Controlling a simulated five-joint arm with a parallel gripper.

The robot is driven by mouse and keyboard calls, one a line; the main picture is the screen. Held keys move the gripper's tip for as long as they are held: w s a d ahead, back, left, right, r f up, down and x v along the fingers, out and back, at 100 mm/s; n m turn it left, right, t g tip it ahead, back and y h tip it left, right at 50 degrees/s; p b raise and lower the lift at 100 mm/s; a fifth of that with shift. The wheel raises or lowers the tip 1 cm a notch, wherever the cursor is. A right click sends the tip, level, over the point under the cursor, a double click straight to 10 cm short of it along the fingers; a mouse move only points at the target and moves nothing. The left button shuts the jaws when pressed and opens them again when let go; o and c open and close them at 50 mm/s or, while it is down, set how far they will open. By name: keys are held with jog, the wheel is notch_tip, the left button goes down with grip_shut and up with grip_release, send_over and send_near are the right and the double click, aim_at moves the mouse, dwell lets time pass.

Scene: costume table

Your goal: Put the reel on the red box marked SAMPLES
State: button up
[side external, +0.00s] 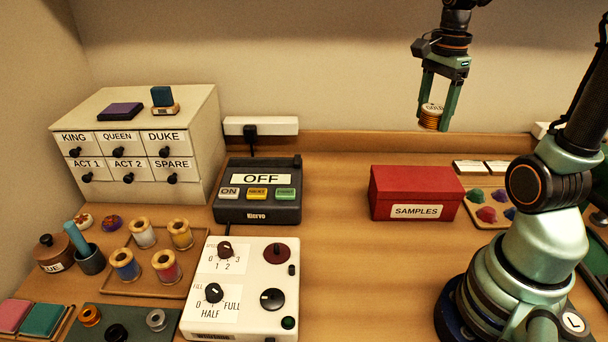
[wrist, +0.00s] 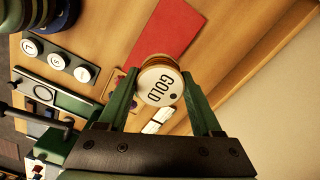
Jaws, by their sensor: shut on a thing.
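My gripper (side external: 438,108) is raised high above the back of the table, to the right of and above the red box. It is shut on a gold-coloured reel (side external: 431,119) with a white top. In the wrist view the reel (wrist: 158,84) sits between the green fingers and its white face reads GOLD. The red box (side external: 415,191) has a white SAMPLES label on its front and stands on the table below the reel. Its bare red top also shows in the wrist view (wrist: 166,32). Nothing lies on that top.
Right of the box lies a tray of coloured pieces (side external: 488,206). A dark device marked OFF (side external: 258,191) stands left of it, and a white control box (side external: 240,290) stands nearer. A drawer cabinet (side external: 140,145) and a reel tray (side external: 151,287) are further left. Clear table surrounds the box's front.

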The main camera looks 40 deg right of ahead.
aim_at(417, 178)
notch_tip(417, 178, down, 13)
jog(key=shift+f, duration=0.1)
dwell(0.4)
jog(key=shift+f, duration=0.1)
jog(key=o, duration=1.4)
